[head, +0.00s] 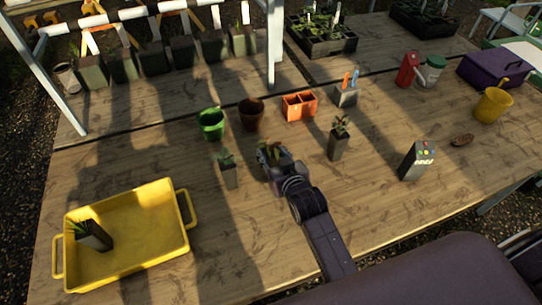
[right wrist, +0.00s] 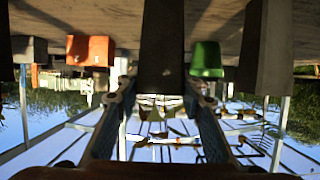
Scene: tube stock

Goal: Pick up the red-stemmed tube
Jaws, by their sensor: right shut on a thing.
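My right gripper (head: 268,160) is in the middle of the table in the head view. It is shut on a dark tube with a leafy plant (head: 264,151). In the right wrist view, which is upside down, the dark tube (right wrist: 161,45) sits between the two fingers (right wrist: 160,88). Its stem colour is hard to tell. Another tube (head: 229,175) with green leaves stands to the left, and one with reddish-green leaves (head: 338,145) stands to the right. A further tube (head: 97,238) leans in the yellow tray (head: 150,262). My left gripper is not in view.
Behind the gripper are a green pot (head: 211,124), a brown pot (head: 251,115), an orange planter (head: 299,107) and a grey tool holder (head: 346,95). A grey box with coloured buttons (head: 415,162) stands at the right. The table between gripper and tray is mostly clear.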

